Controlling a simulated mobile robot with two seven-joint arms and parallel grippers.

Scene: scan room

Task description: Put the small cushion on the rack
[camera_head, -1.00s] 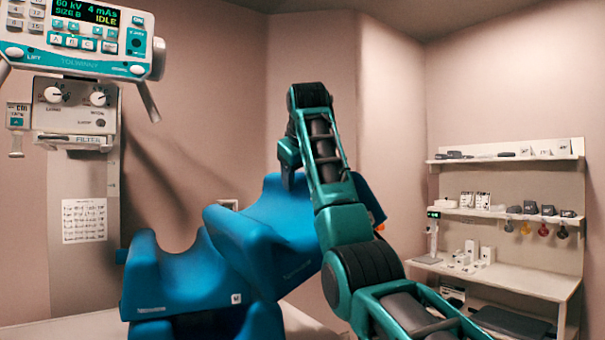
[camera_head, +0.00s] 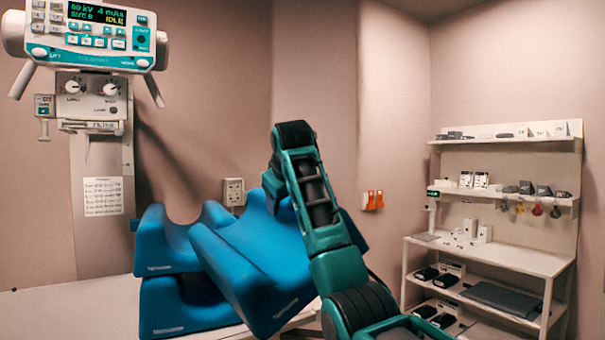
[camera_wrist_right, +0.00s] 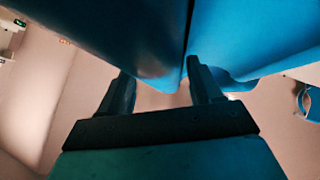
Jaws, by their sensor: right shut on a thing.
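A rack of open shelves (camera_head: 505,228) stands at the far right, well apart from the cushion. My left gripper is not in view.
Similar blue cushions (camera_head: 165,245) are stacked on a pale table (camera_head: 65,310) at left, behind the held one. An X-ray control panel (camera_head: 90,35) overhangs the table. The rack's shelves hold small boxes and a flat grey pad (camera_head: 500,298). Orange wall holders (camera_head: 372,200) show behind my arm.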

